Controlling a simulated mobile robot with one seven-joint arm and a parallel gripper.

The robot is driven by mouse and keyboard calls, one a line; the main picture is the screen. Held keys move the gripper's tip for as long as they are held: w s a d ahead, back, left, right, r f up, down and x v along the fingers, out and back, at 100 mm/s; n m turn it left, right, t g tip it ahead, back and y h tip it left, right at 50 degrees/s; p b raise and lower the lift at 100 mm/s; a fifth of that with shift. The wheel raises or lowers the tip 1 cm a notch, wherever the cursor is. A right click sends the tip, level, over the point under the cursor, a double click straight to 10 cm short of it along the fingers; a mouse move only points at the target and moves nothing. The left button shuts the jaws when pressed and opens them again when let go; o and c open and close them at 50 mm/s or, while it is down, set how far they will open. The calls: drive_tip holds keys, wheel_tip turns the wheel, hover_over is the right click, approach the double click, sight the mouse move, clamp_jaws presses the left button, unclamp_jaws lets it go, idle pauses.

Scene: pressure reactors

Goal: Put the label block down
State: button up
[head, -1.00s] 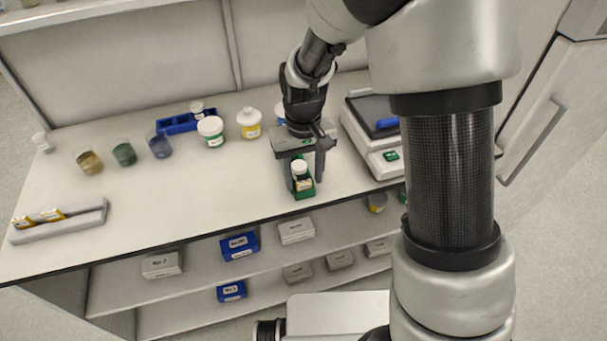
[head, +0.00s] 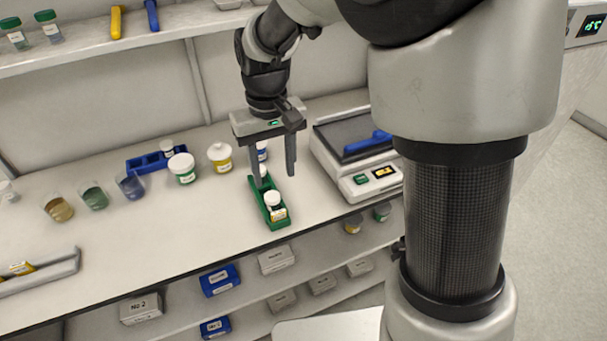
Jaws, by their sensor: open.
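The label block appears to be the long green block (head: 282,222) lying on the white bench top near its front edge. A small vial with a white cap and yellow label (head: 275,208) stands in its near end. Another white cap (head: 263,171) shows toward its far end, partly hidden by a finger. My gripper (head: 274,178) is open, its fingers pointing down over the block's far part. The left finger overlaps the block in the picture; the right finger is clear to its right. I see nothing held between the fingers.
A balance-like device (head: 352,165) with a blue item on top stands close on the right. A blue rack (head: 146,164), white-lidded jars (head: 182,168) and several beakers (head: 94,197) stand to the left. Bare bench lies left of the block. Labelled boxes (head: 219,280) sit on shelves below.

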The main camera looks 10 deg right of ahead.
drive_tip(key=s+d+r+m+t, duration=0.1)
drive_tip(key=s+d+r+t, duration=0.1)
drive_tip(key=s+d+r, duration=0.4)
drive_tip(key=s+d+r+m+t, duration=0.2)
drive_tip(key=s+d+r, duration=0.4)
drive_tip(key=s, duration=0.4)
drive_tip(key=shift+s+d+t, duration=0.3)
drive_tip(key=shift+t, duration=0.5)
